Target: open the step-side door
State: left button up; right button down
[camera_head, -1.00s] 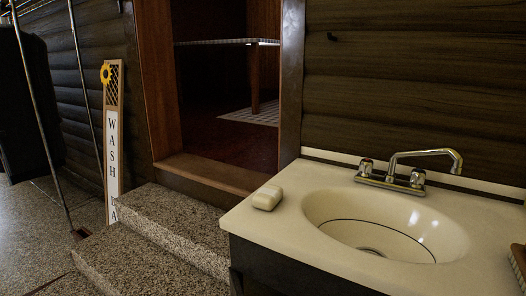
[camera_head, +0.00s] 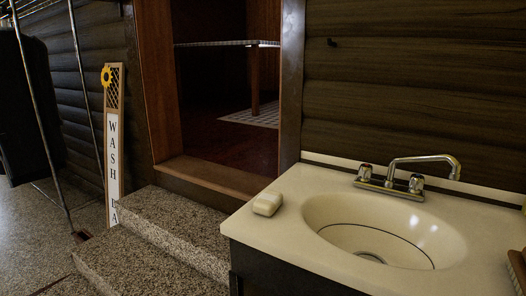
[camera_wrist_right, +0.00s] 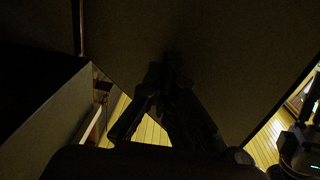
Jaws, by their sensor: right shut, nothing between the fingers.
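The sink cabinet (camera_head: 290,277) shows only as a dark strip under the cream sink top (camera_head: 262,230) in the head view. Its door faces are out of that view. In the right wrist view a dark flat panel (camera_wrist_right: 235,60) fills much of the picture; I cannot tell whether it is the step-side door. My right gripper (camera_wrist_right: 168,75) is shut and empty, its fingertips close to or against this panel; contact is too dark to judge. My left gripper is in neither view.
Speckled stone steps (camera_head: 165,225) rise left of the sink to an open doorway (camera_head: 225,110). A soap bar (camera_head: 267,204), a basin (camera_head: 385,230) and a faucet (camera_head: 395,178) are on the sink top. A wash sign (camera_head: 113,150) leans by the wall. Floorboards (camera_wrist_right: 150,131) show beyond the panel.

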pick_arm(q)
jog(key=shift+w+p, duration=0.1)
jog(key=shift+p, duration=0.35)
pick_arm(e)
jog(key=shift+s+a, duration=0.25)
jog(key=shift+a, duration=0.9)
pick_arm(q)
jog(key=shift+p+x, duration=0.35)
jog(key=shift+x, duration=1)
pick_arm(e)
jog(key=shift+s+a, duration=0.15)
jog(key=shift+a, duration=1)
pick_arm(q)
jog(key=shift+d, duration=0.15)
